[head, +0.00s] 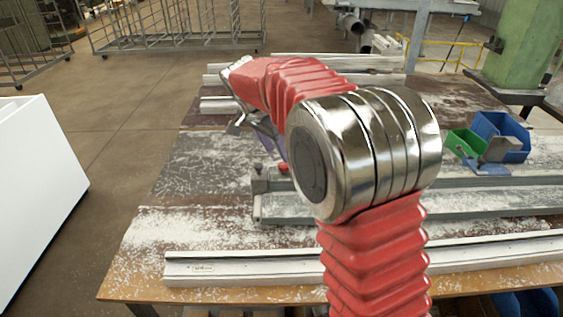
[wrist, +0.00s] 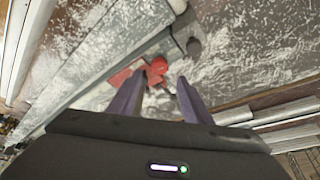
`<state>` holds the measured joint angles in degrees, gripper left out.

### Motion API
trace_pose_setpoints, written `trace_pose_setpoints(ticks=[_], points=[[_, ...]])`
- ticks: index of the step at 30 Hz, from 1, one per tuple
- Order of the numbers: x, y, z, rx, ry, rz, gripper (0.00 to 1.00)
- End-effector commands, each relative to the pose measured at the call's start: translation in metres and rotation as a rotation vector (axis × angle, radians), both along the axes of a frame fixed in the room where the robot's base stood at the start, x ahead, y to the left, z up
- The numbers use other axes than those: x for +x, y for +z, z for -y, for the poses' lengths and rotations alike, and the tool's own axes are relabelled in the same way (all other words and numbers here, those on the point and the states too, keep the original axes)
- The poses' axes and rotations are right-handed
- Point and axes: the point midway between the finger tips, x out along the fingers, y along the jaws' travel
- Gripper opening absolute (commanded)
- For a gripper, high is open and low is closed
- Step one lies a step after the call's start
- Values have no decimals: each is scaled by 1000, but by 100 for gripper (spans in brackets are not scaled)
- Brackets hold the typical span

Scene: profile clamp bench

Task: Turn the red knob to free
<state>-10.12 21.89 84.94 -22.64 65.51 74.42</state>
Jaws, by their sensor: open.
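The red knob (wrist: 158,67) shows in the wrist view just beyond and between the two purple fingertips of my gripper (wrist: 162,82). A flat red part lies to its left, against the grey metal rail. The knob also shows small in the head view (head: 283,168), on the clamp at the left end of the grey rail (head: 300,208). My gripper (head: 268,143) is open and empty, above the clamp and partly hidden by my arm in the head view. I cannot tell whether a finger touches the knob, nor read its setting.
A dark round knob (wrist: 194,47) stands on the clamp near the red one. A white profile (head: 230,268) lies along the bench's front. Blue (head: 510,128) and green (head: 458,140) bins stand at right. Pale shavings cover the bench; its left part holds no large objects.

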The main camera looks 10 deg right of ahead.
Motion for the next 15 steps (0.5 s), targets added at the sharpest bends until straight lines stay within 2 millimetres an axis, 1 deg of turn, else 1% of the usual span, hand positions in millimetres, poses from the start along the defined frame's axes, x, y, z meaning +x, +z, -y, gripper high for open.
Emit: trace_pose_setpoints(ticks=[1,3,9,12,15], points=[[1,-8,3,-1,-1,-3,45],[3,-18,7,-1,0,-3,45],[10,-45,16,-1,-1,-2,45],[12,-55,19,-1,0,-1,45],[13,-60,21,-1,0,-1,45]])
